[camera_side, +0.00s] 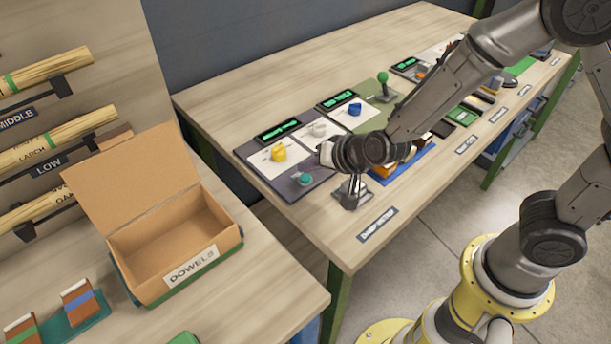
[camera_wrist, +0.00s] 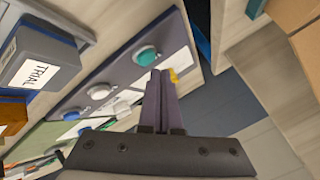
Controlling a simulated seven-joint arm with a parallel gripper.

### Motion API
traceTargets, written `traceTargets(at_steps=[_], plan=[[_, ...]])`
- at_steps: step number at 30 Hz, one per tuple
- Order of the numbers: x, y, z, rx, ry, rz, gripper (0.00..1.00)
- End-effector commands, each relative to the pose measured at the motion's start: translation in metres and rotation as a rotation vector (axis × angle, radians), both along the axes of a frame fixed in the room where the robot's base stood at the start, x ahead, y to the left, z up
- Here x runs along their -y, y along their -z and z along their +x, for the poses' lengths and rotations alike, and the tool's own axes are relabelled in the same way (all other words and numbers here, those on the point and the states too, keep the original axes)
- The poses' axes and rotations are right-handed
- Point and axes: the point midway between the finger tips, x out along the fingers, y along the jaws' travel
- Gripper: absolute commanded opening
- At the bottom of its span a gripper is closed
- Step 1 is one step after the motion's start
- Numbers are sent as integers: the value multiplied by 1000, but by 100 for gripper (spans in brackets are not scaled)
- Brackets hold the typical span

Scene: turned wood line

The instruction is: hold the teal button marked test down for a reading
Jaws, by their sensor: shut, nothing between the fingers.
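The teal button (camera_side: 305,179) is round and sits at the near left end of a dark purple panel (camera_side: 291,190). It also shows whole and uncovered in the wrist view (camera_wrist: 146,57), with a pale label beside it that I cannot read. My gripper (camera_wrist: 161,72) is shut and empty. Its dark purple fingertips appear at the lower right rim of the button in the wrist view. I cannot tell their height above the panel, and I see no clear contact. In the side view my wrist is just right of the button, and the fingertips are not clear there.
A yellow knob (camera_side: 278,152), a white knob (camera_side: 318,128) and a blue knob (camera_side: 354,108) stand behind on the panels. A grey block marked TRIAL (camera_wrist: 40,60) is left of the button in the wrist view. An open dowel box (camera_side: 150,248) stands on the nearer bench.

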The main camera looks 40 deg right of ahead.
Motion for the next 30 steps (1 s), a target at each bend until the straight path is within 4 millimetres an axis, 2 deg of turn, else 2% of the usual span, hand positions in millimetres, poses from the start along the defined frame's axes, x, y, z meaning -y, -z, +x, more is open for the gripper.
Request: traceTargets(at_steps=[5, 20, 30], plan=[[0, -5, 0, 1, 2, 0, 0], [0, -47, 0, 1, 1, 1, 0], [0, -50, 0, 0, 0, 0, 0]])
